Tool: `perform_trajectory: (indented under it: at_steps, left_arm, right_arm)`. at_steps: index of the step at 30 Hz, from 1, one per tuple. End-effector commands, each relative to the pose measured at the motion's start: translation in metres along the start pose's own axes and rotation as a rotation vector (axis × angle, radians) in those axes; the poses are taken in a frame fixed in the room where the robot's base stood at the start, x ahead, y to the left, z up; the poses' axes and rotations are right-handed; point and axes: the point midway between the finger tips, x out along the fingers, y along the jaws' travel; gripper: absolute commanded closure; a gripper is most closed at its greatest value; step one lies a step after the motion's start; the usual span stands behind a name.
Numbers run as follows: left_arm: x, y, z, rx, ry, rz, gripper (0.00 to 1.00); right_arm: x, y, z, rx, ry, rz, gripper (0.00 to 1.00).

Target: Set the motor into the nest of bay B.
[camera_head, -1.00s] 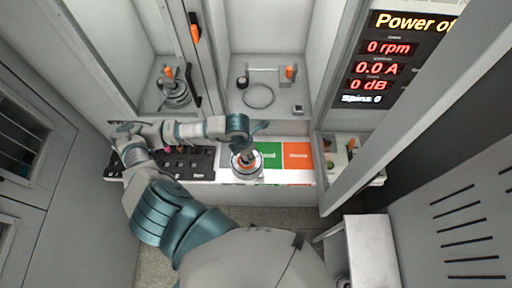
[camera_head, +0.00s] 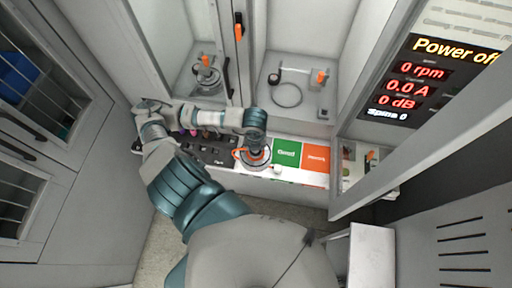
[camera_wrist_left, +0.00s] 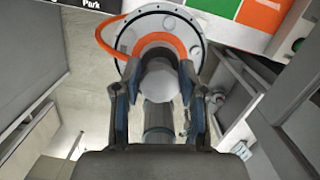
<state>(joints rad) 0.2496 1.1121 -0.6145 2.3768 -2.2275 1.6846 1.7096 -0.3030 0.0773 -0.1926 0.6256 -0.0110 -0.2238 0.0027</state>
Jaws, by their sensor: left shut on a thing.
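The motor (camera_wrist_left: 160,35) is a round light-grey disc with an orange cable curving around its left side. In the wrist view its central shaft sits between the fingers of my left gripper (camera_wrist_left: 158,88), which is shut on it. In the head view the motor (camera_head: 257,158) hangs from my left gripper (camera_head: 253,140) over the front ledge, left of the green panel. A bay at the back middle holds an empty ring-shaped nest (camera_head: 288,95). The left bay holds a round grey unit (camera_head: 207,78). I cannot read a bay letter. My right gripper is not in view.
Orange-topped clamps stand in the left bay (camera_head: 205,61) and middle bay (camera_head: 321,77). A divider with an orange handle (camera_head: 239,28) separates them. Green (camera_head: 287,152) and orange (camera_head: 315,158) panels lie on the ledge. The display (camera_head: 420,70) reads "Power off", 0 rpm.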

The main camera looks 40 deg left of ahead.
Motion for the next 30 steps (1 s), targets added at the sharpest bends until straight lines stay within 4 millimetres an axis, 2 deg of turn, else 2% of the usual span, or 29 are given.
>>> perform_trajectory:
  at_steps: [6,18,30]
  left_arm:
    - [0.001,-0.009,0.025,-0.004,-0.004,-0.003,1.00]
    - [0.001,-0.037,0.055,-0.001,-0.011,0.002,1.00]
    - [0.009,-0.047,0.102,-0.004,-0.005,-0.004,1.00]
  right_arm:
    - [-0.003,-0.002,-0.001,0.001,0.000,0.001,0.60]
    - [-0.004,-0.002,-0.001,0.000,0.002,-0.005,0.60]
    - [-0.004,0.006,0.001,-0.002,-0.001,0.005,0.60]
